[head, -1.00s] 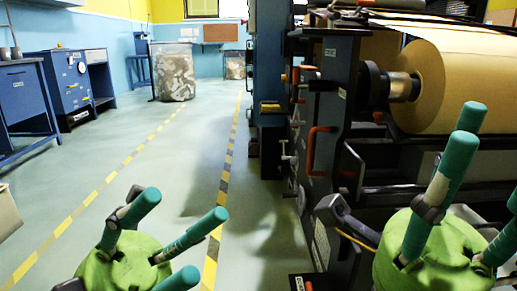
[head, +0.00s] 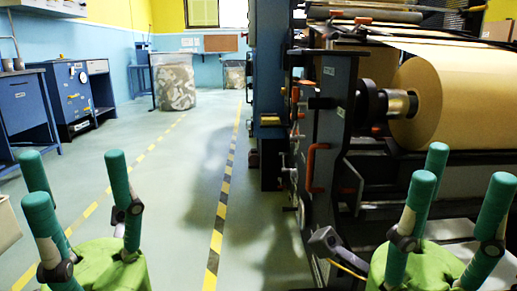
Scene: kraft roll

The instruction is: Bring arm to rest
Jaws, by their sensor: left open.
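My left gripper (head: 70,185) shows at the lower left of the head view. Its teal fingers stand upright on a green palm, spread apart, with nothing between them. My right gripper (head: 452,178) shows at the lower right, in front of the roll machine in the picture. Its teal fingers also point up, stand apart and hold nothing. The lower parts of both grippers and most of both arms are cut off by the picture's bottom edge.
The dark machine (head: 335,130) with a large kraft paper roll (head: 455,100) fills the right side. Blue cabinets (head: 70,98) stand at the left. A wrapped bin (head: 174,85) stands farther back. The floor (head: 175,190) between the striped lines is clear.

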